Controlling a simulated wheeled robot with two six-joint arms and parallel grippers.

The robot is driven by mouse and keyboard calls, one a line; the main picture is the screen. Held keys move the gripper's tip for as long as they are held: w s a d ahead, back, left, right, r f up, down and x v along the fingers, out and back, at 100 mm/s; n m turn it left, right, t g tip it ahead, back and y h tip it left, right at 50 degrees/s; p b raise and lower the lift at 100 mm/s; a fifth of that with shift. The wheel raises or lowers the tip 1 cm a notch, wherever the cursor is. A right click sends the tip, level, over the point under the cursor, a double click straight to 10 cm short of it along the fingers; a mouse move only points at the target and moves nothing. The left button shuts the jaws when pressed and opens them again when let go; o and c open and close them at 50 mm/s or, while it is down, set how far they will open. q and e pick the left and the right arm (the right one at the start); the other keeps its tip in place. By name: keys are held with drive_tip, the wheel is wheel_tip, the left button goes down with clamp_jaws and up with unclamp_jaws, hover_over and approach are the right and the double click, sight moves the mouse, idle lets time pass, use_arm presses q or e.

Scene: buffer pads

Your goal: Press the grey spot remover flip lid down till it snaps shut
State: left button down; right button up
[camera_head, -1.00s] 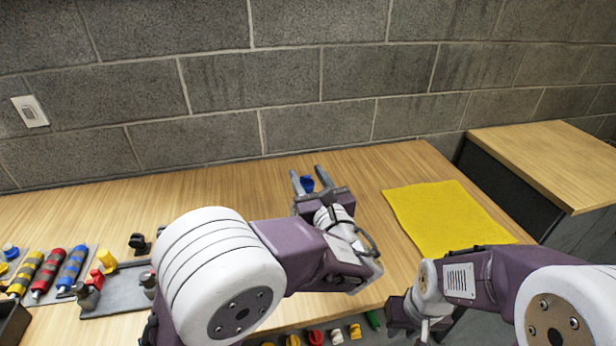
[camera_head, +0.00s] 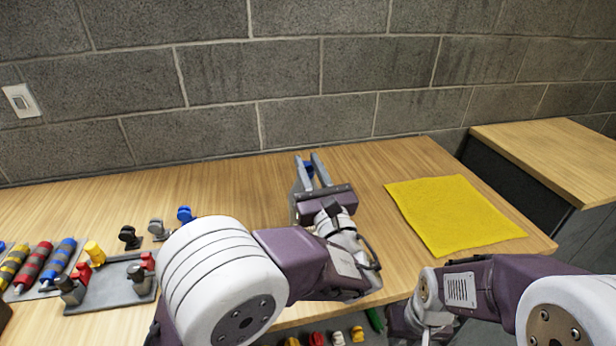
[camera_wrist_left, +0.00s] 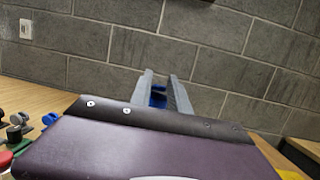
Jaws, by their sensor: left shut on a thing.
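My left gripper (camera_head: 311,163) is above the middle of the table, its fingers pointing toward the wall. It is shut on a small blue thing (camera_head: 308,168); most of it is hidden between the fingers. The blue thing also shows between the fingertips in the left wrist view (camera_wrist_left: 157,97). A small grey piece (camera_head: 158,228) stands at the left, between a black piece and a blue one, apart from my grippers. I cannot tell whether it is the grey spot remover, nor how its lid stands. My right gripper is low at the bottom of the head view; its fingers are hidden.
A grey tray (camera_head: 112,292) with small red, yellow and dark pieces lies at the left, beside striped cylinders (camera_head: 32,268). A yellow cloth (camera_head: 455,215) lies at the right. Several coloured pieces (camera_head: 316,338) show at the front edge. The table behind my left arm is clear.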

use_arm(q)
drive_tip(key=shift+f, duration=0.15)
drive_tip(key=c, duration=1.2)
unclamp_jaws()
drive_tip(key=shift+c, duration=0.2)
drive_tip(key=v, duration=0.9)
drive_tip(key=shift+c, duration=0.2)
